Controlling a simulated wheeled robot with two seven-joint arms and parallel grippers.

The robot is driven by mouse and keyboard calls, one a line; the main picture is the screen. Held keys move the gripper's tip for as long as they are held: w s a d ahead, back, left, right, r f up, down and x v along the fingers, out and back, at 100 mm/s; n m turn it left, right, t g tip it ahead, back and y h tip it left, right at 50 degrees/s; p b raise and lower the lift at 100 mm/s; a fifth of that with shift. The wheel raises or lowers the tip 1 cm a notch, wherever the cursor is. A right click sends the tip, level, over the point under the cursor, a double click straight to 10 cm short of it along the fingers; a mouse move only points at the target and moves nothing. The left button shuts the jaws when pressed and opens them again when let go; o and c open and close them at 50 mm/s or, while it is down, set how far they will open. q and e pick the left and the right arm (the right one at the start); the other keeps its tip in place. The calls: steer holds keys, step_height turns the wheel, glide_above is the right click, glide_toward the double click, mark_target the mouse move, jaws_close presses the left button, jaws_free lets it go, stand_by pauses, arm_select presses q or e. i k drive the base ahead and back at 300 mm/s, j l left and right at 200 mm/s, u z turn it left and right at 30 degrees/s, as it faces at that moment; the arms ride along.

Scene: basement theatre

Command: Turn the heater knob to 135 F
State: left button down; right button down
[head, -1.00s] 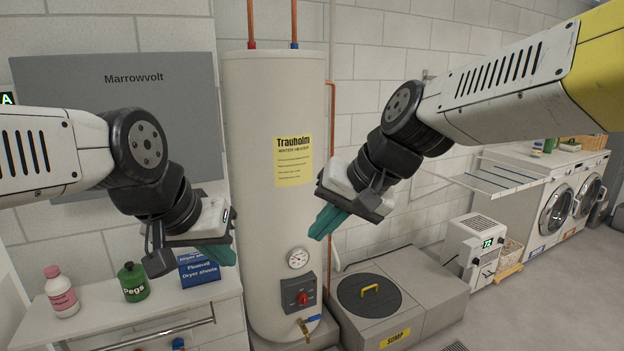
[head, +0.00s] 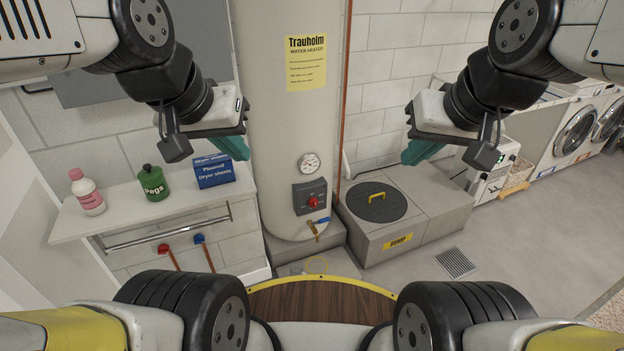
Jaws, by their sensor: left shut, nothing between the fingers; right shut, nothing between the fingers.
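The water heater (head: 290,140) is a tall cream cylinder at the middle of the head view, with a yellow label. Low on its front is a dark control box (head: 299,196) with a red knob (head: 313,202); the dial marks are too small to read. A round gauge (head: 308,163) sits just above the box. My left gripper (head: 232,146), with teal fingers, is shut and empty, up and to the left of the knob. My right gripper (head: 413,151) is shut and empty, up and to the right of it. Neither touches the heater.
A brass tap with a blue lever (head: 322,220) sits below the knob. A sump lid (head: 377,203) with a yellow handle is at right. A shelf (head: 120,222) at left holds a pink-white bottle (head: 87,192), green pegs container (head: 153,183) and blue box (head: 213,171).

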mark_target(313, 202)
steer(key=i+j, duration=0.15)
steer(key=i, duration=0.25)
steer(key=i+j, duration=0.15)
steer(key=i, duration=0.25)
steer(key=i+z, duration=0.15)
steer(key=z, duration=0.3)
steer(key=i+j+z, duration=0.15)
steer(key=z, duration=1)
